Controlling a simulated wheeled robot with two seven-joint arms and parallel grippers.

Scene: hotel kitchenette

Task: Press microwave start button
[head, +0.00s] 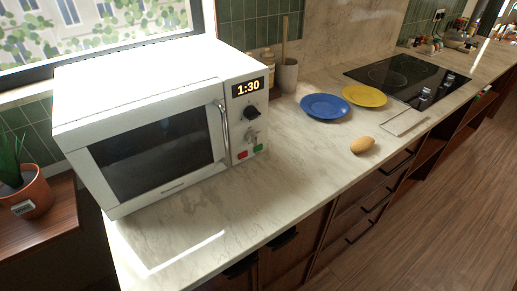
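A white microwave (150,72) stands on the marble counter at the left of the head view, its door closed and its window dark. Its control panel (236,120) is on the right of its front, beside the vertical door handle (223,128). A display (248,87) reads 1:30. Below it are a dark knob (251,112) and a second, lighter knob (252,136). At the bottom are a red button (242,155) and a green button (258,148) to its right. Any button lettering is too small to read. Neither gripper is in view.
The marble counter (305,165) is clear in front of the control panel. To the right are a blue plate (326,106), a yellow plate (364,96), a bread roll (362,145) and a black cooktop (408,77). A potted plant (30,195) stands at far left.

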